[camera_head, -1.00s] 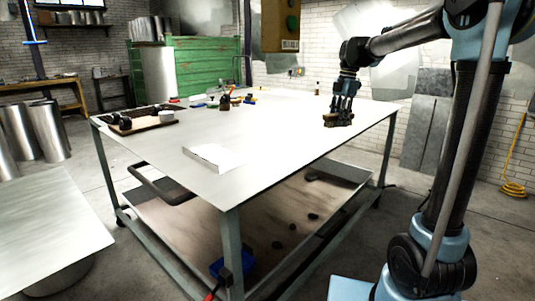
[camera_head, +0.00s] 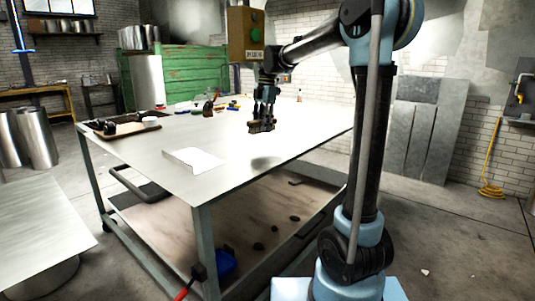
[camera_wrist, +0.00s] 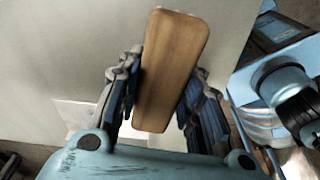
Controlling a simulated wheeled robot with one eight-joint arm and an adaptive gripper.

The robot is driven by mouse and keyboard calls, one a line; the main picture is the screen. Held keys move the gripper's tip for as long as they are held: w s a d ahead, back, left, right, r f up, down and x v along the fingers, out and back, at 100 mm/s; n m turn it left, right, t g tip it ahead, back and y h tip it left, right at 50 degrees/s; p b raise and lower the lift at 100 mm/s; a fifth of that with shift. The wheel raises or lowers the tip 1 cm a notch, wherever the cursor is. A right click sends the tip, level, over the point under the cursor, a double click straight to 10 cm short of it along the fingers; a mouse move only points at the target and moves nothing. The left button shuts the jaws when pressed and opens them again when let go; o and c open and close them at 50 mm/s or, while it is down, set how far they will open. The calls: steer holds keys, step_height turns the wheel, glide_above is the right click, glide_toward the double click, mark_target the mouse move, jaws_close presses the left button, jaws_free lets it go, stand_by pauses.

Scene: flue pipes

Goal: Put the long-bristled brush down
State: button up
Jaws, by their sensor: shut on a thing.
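The brush (camera_head: 262,127) hangs under my gripper (camera_head: 264,112) in the head view, above the pale table top (camera_head: 235,175). A dark shadow on the table lies apart below it, so the brush appears raised off the surface. In the wrist view the brush shows as a long wooden block (camera_wrist: 172,70) with rounded corners, between the two fingers of my gripper (camera_wrist: 166,88). The fingers are shut on its sides. The bristles are hidden in the wrist view and too small to make out in the head view.
A flat white block (camera_head: 193,160) lies near the table's front left edge. A brown tray (camera_head: 125,129) with dark items sits at the far left. Several small tools, including a brown-handled one (camera_head: 209,106), lie along the back. The table's middle and right are clear.

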mark_target(265, 151)
steer(key=shift+w+d+r+n, duration=0.2)
steer(key=shift+d+r+n, duration=0.6)
steer(key=shift+n, duration=0.1)
steer(key=shift+f, duration=4.85)
steer(key=o, duration=1.1)
